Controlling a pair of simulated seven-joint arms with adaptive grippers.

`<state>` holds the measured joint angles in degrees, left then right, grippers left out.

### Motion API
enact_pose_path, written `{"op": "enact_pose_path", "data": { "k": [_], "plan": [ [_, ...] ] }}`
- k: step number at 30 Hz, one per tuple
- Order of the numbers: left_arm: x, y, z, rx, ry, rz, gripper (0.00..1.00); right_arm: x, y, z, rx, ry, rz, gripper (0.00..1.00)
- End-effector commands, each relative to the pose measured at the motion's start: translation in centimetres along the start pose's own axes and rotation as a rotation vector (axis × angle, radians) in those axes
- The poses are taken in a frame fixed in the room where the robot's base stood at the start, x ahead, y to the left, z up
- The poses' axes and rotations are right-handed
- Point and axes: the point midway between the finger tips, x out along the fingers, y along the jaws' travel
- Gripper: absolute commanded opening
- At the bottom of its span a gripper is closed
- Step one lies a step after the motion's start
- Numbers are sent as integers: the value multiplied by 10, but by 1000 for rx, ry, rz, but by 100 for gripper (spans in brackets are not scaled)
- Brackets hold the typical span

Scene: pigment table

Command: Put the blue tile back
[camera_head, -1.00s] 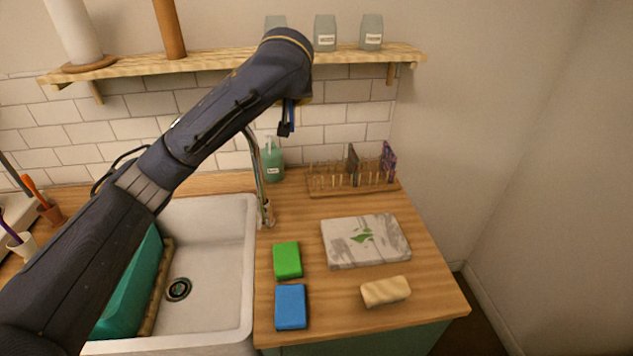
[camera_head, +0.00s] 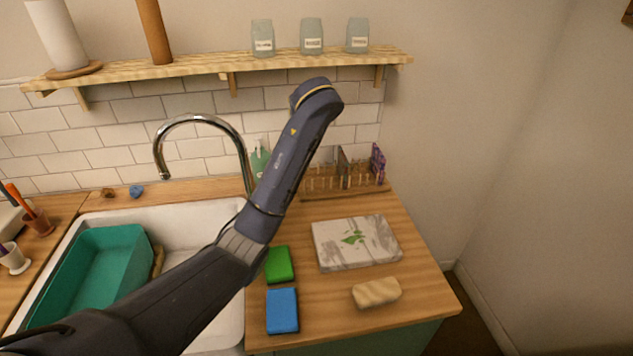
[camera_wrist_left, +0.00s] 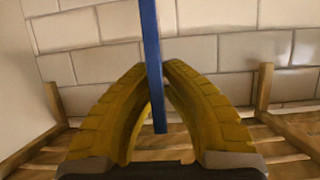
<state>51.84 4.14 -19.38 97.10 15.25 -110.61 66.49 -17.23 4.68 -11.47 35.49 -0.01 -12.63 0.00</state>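The blue tile (camera_wrist_left: 153,68) shows edge-on in the left wrist view, upright between the yellow fingers of my left gripper (camera_wrist_left: 156,72). The fingers are closed in on it. In the head view my left arm rises across the counter, and its bent wrist hides the gripper and the tile. The wooden rack (camera_head: 340,192) stands at the back of the counter, behind and right of the arm. It holds a dark tile (camera_head: 343,165) and a patterned purple tile (camera_head: 378,162). Part of its left side is hidden. My right gripper is not in view.
A shelf (camera_head: 190,69) with jars hangs above. A curved faucet (camera_head: 205,118), a soap bottle (camera_head: 259,158) and the sink with a teal basin (camera_head: 118,265) lie left. A marbled box (camera_head: 355,242), green sponge (camera_head: 280,265), blue sponge (camera_head: 283,311) and beige sponge (camera_head: 377,292) occupy the counter.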

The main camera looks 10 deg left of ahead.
Motion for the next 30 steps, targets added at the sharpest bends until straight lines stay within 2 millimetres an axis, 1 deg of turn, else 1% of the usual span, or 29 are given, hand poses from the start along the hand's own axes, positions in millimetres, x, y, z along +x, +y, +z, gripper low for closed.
{"op": "enact_pose_path", "data": {
  "k": [5,15,21,24,30],
  "plan": [
    [12,-4,23,2,3,-11,0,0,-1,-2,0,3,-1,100],
    [41,-4,93,2,3,-10,0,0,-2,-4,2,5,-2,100],
    [56,-4,127,1,3,-8,0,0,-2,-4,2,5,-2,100],
    [60,-4,138,0,3,-8,0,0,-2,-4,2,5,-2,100],
    [64,-3,148,-2,4,-6,0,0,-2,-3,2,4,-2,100]
  ]
}}
